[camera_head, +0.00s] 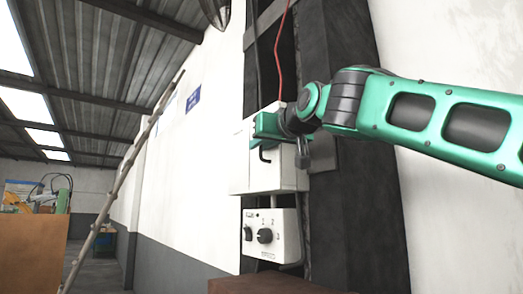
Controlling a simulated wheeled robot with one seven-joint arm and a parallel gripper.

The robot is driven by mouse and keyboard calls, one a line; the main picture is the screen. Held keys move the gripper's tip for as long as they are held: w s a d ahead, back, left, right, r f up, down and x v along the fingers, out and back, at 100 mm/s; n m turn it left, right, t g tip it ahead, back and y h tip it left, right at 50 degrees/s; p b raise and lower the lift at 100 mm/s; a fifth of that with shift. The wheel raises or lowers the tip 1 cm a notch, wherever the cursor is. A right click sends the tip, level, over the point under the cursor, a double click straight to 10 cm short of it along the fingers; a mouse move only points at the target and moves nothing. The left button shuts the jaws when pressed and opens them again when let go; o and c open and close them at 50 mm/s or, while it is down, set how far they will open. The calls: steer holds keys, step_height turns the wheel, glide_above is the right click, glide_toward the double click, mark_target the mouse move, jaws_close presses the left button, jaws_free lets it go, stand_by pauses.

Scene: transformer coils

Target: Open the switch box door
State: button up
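A white switch box (289,179) is mounted on the dark post at the centre. My teal gripper (263,127) is in front of its upper part and hides some of it. A small dark hook-shaped piece (265,155) shows just below the gripper; I cannot tell whether it is a door handle or touches my gripper. The door's edges are partly hidden, so I cannot tell whether it is open. The gripper's fingertips are too small and covered to show whether they are apart or hold anything.
A white control panel (269,236) with a black knob is below the box. A red cable (281,42) hangs above. A brown surface (262,286) is at the bottom. A pole (125,166) leans at the left. The grey floor (100,270) shows at lower left.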

jaws_close()
steer(key=shift+d, duration=0.1)
stand_by(1.2)
